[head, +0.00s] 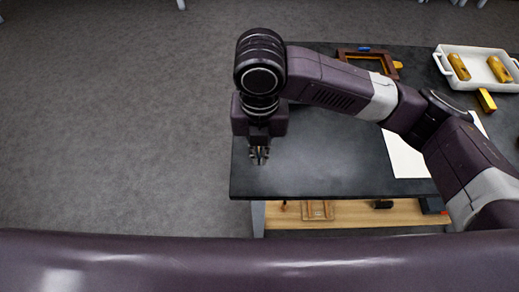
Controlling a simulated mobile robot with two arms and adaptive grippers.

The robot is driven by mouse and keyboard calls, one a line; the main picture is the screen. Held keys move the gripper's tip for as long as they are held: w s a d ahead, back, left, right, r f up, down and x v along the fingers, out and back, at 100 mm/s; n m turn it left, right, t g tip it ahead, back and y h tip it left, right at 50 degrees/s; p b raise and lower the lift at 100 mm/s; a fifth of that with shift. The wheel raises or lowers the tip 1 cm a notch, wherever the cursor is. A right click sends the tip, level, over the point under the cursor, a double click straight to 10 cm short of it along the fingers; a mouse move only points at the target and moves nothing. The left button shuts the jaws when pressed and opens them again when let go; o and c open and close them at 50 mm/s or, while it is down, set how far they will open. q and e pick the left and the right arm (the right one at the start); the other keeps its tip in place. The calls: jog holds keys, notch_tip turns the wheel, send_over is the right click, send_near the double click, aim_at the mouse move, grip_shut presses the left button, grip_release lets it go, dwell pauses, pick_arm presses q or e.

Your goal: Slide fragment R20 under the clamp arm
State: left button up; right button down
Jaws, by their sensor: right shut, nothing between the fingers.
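My right gripper (260,157) is shut and empty above the left part of the dark table, its fingers pointing down. Two gold pieces lie in a white tray (447,84) at the far right: one on the left (459,66) and one on the right (499,69). A gold block (486,100) lies just in front of the tray. No label is readable, so I cannot tell which is fragment R20. A brown frame (346,54) lies at the back, partly hidden by my right arm. I cannot make out a clamp arm. My left gripper is out of view.
The dark table (320,165) is bare around and in front of my right gripper. A white sheet (401,158) lies on its right part, partly behind my arm. A small blue item (364,49) lies by the frame. A wooden lower shelf (350,213) holds several small items.

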aim_at(260, 170)
notch_tip(260, 170, down, 10)
jog(key=shift+s+d+r+p, duration=0.1)
jog(key=shift+p, duration=0.75)
jog(key=w+p, duration=0.1)
jog(key=w, duration=0.1)
jog(key=shift+w+r, duration=0.1)
jog(key=shift+w, duration=0.2)
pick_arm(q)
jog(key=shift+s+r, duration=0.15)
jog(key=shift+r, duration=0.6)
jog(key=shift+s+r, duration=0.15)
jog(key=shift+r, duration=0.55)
pick_arm(e)
jog(key=shift+w, duration=0.8)
